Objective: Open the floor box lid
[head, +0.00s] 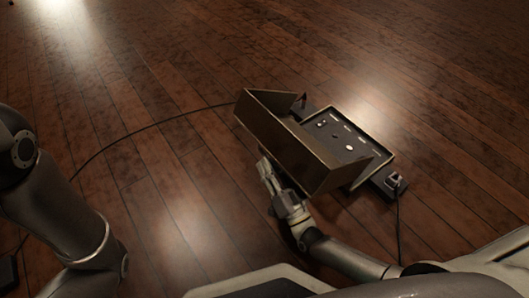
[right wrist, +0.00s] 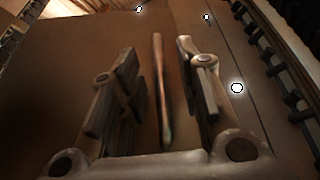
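The floor box (head: 349,132) is on the wooden floor, with a panel of sockets and small round parts facing up. Its brown lid (head: 283,143) stands raised and tilted on the near left side of the panel. My right gripper (head: 267,172) is at the lid's near outer face. In the right wrist view, my right gripper (right wrist: 158,95) has its two fingers apart, with a slim bar-like handle (right wrist: 160,88) between them and gaps on both sides. My left arm shows at the left of the head view, but its gripper is not seen.
A dark cable (head: 150,126) runs over the floor from the box to the left. A plug (head: 393,180) sits at the box's right end, with a cable hanging toward me. The wooden floor (head: 130,60) beyond is clear.

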